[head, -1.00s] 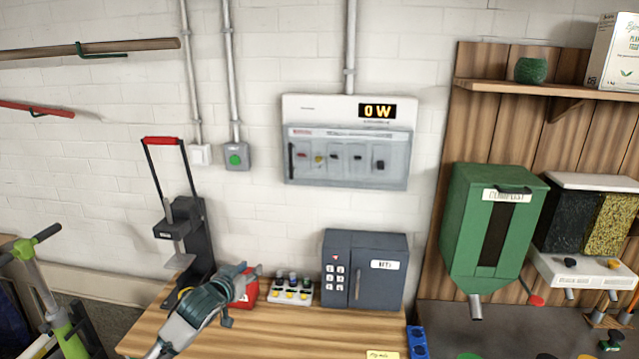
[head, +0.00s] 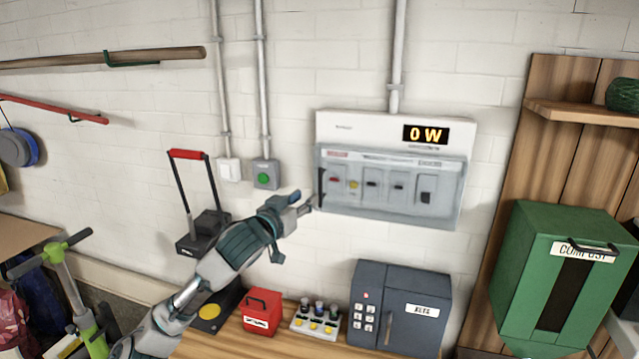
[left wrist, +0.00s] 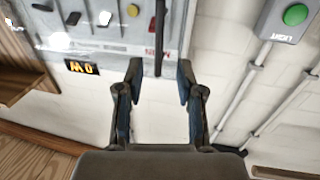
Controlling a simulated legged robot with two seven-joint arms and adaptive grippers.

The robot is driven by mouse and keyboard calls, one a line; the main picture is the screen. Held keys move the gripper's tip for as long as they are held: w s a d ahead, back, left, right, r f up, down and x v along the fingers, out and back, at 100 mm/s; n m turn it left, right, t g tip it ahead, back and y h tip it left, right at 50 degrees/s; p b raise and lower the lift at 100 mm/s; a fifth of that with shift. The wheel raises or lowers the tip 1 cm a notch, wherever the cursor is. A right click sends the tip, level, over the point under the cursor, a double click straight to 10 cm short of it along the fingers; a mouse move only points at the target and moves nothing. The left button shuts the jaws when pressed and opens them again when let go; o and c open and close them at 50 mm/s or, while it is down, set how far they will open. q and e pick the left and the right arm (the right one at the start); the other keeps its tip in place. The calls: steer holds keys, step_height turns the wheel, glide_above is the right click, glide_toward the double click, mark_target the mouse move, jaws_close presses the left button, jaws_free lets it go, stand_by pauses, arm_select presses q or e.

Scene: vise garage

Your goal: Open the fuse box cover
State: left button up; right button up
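The fuse box (head: 395,170) is on the white brick wall, with a lit "0 W" display. Its clear cover (head: 388,208) is closed over a row of switches. A dark vertical handle (head: 321,187) is at the cover's left edge. My left gripper (head: 306,203) is just left of and below that handle. In the left wrist view, the two fingers (left wrist: 160,82) are spread with nothing between them, and the dark handle (left wrist: 160,38) lies just beyond the gap. I cannot tell from the head view whether they touch. My right gripper is not in view.
A green-button switch box (head: 265,174) and grey conduits are left of the fuse box. Below, the wooden bench holds a red box (head: 262,312), a small bottle rack (head: 316,322) and a dark safe (head: 399,305). A green compost bin (head: 555,275) is at right.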

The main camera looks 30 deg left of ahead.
mark_target(319, 188)
arm_select(q)
steer(key=w+p, duration=0.1)
steer(key=w, duration=0.6)
steer(key=shift+w+a+r+p, duration=0.1)
steer(key=shift+w+r+p, duration=0.05)
steer(key=shift+w+p, duration=0.2)
steer(key=shift+w+a, duration=0.2)
steer(key=shift+w, duration=0.25)
steer(key=shift+s+d, duration=0.1)
steer(key=shift+d, duration=0.1)
jaws_close()
